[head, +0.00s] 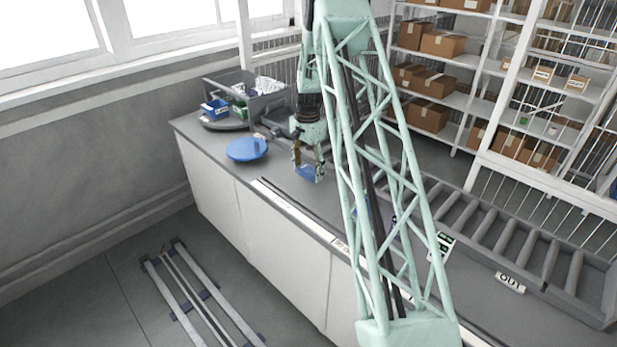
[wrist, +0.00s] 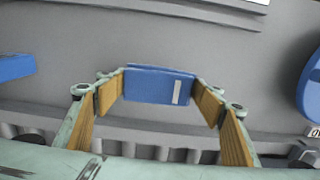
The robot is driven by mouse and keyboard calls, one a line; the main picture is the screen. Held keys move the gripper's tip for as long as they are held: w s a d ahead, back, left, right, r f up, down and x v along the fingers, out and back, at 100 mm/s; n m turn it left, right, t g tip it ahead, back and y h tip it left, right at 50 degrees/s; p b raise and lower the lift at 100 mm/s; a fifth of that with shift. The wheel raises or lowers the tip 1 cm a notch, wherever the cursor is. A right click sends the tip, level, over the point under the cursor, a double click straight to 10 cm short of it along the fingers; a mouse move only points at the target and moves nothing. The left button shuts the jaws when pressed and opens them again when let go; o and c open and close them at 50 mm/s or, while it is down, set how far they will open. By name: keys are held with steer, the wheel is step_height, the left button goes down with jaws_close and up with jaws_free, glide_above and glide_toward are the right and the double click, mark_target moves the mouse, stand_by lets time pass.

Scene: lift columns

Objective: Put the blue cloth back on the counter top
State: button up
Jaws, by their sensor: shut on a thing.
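The blue cloth (head: 308,174) is at the tips of my gripper (head: 308,165), over the grey counter top (head: 216,139). In the wrist view the cloth (wrist: 150,85) is a flat blue rectangle with a pale stripe near its right end. It lies between the two wood-coloured fingers of my gripper (wrist: 160,98), which are shut on its two ends. I cannot tell whether the cloth touches the counter or hangs a little above it.
A round blue disc (head: 247,150) lies on the counter left of my gripper. A roller conveyor (head: 500,235) runs at the right. Counter around the cloth looks bare.

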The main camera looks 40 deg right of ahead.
mark_target(309, 168)
steer(key=shift+d, duration=0.15)
steer(key=shift+w+d, duration=0.2)
steer(key=shift+d, duration=0.05)
steer(key=shift+f, duration=1.8)
steer(key=shift+f, duration=0.15)
steer(key=o, duration=0.9)
steer(key=shift+a+r, duration=0.1)
steer(key=shift+r, duration=6.05)
